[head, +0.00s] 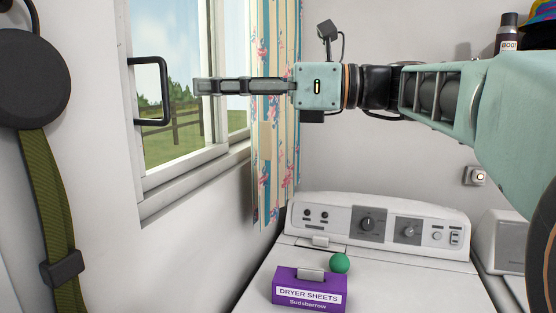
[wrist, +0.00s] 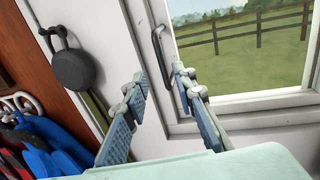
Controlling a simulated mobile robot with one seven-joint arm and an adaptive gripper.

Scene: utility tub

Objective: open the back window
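The window (head: 222,150) is in the wall at the left in the head view, with white frames and a field with a fence behind the glass. A black handle (head: 166,92) is on the frame's near side; it also shows in the wrist view (wrist: 156,58). My gripper (head: 198,87) is level and points left towards the handle, with a gap between them in the head view. In the wrist view its two fingers (wrist: 160,76) are apart with nothing between the pads, and the handle is beyond the tips, nearer the right finger, which overlaps its lower end.
A floral curtain (head: 275,150) hangs behind my gripper. Below is a white machine (head: 385,265) with a purple dryer sheets box (head: 309,290) and a green ball (head: 340,263) on top. A black disc on a green strap (head: 52,185) hangs at the left.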

